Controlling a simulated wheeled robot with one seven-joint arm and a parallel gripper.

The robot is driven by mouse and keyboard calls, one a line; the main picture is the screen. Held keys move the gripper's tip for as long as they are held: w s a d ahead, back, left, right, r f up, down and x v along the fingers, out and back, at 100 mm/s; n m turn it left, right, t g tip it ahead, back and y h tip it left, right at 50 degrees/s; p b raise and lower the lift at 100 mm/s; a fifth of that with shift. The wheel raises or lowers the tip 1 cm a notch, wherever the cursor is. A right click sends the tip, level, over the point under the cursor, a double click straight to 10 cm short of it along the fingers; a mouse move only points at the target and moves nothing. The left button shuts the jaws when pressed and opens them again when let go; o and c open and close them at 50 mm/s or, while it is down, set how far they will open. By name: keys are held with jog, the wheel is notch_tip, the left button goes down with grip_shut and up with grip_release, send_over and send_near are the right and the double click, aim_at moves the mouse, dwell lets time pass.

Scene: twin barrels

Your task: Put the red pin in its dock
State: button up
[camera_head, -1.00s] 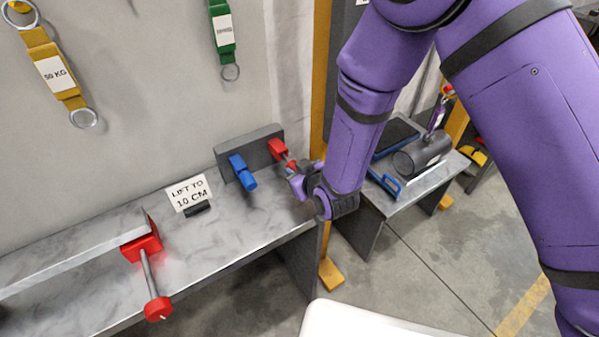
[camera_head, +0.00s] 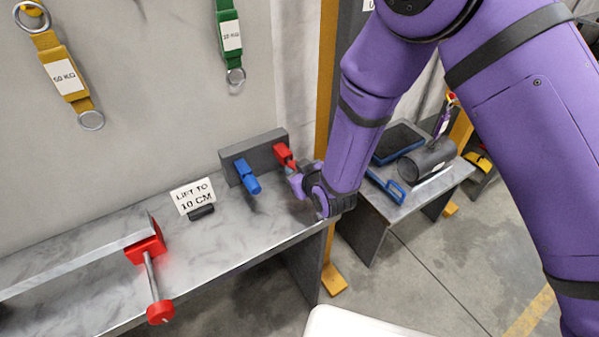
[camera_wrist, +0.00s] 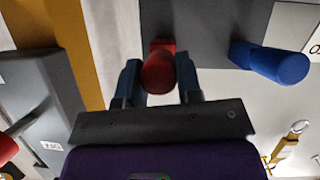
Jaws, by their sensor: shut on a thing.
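My gripper (camera_head: 294,174) is shut on a red pin (camera_wrist: 158,74), with one dark finger on each side of it in the wrist view. The pin points at the front of an upright dark grey block (camera_head: 252,153) on the shelf. A red square part (camera_head: 283,154) shows on that block, right behind the pin. I cannot tell how far the pin sits in it, since my gripper hides part of it. A blue pin (camera_head: 247,177) sticks out of the same block to the left, and also shows in the wrist view (camera_wrist: 270,62).
The grey shelf (camera_head: 245,225) carries a "LIFT TO 10 CM" sign (camera_head: 192,196). A red bracket with a rod and red knob (camera_head: 160,311) stands at the left. Yellow (camera_head: 62,68) and green straps hang on the wall. A side table with a dark cylinder (camera_head: 427,158) is at the right.

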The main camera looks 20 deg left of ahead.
jog(key=shift+w+a, duration=0.45)
jog(key=shift+a, duration=0.1)
jog(key=o, duration=1.2)
jog(key=shift+c, duration=0.2)
jog(key=v, duration=1)
jog(key=shift+s+d, duration=0.25)
jog(key=shift+r, duration=0.15)
